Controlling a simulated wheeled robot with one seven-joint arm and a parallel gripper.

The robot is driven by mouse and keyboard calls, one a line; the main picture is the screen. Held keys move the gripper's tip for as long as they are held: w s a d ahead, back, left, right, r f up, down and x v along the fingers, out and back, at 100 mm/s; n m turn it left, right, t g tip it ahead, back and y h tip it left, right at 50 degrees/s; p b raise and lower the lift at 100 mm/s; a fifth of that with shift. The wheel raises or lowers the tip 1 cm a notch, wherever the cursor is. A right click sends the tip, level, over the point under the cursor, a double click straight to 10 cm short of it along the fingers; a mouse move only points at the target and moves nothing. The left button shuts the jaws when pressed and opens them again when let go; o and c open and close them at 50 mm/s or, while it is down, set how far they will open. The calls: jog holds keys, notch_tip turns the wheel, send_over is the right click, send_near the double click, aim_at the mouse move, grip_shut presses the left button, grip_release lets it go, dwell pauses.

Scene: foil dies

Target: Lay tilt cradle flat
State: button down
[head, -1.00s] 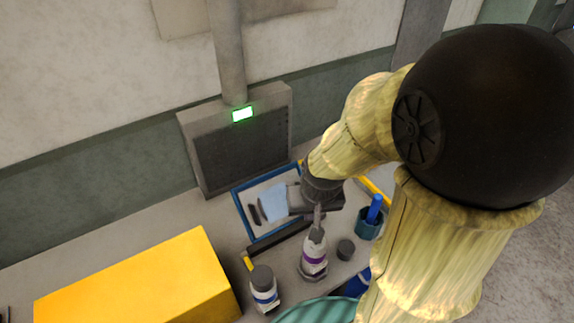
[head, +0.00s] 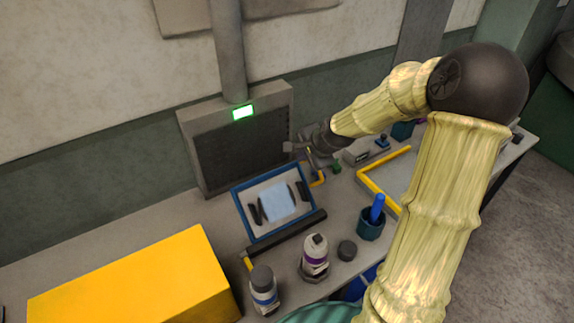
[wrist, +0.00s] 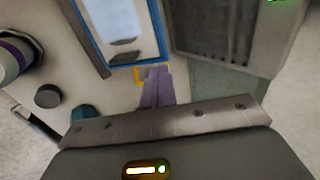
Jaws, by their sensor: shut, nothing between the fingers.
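The tilt cradle appears to be the blue-framed panel (head: 241,217) in the head view, with a light blue cloth and dark strips on it. Its far edge looks raised, leaning toward the bench's back, though the angle is hard to judge. Its frame also shows at the top of the wrist view (wrist: 160,30). My gripper (head: 320,160) is just beyond the cradle's far right corner, apart from it as far as I can tell. Its fingers (wrist: 157,90) are shut and empty in the wrist view, close to a small yellow bracket (wrist: 138,75).
A grey panel box (head: 240,145) with a lit green display stands behind the cradle. A dark bar (head: 285,238) lies before it, with two bottles (head: 314,255) (head: 264,290), a dark puck (head: 347,250) and a teal cup (head: 371,225). A yellow box (head: 140,280) fills the left front.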

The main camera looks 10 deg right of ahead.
aim_at(284, 167)
jog(key=shift+f, duration=0.1)
jog(key=p+x, duration=0.1)
jog(key=x, duration=0.3)
jog(key=p+x, duration=0.1)
jog(key=x, duration=0.4)
jog(key=p+x, duration=0.1)
jog(key=x, duration=0.3)
jog(key=shift+w+a+p, duration=0.2)
jog(key=shift+w+p, duration=0.1)
jog(key=shift+w, duration=0.3)
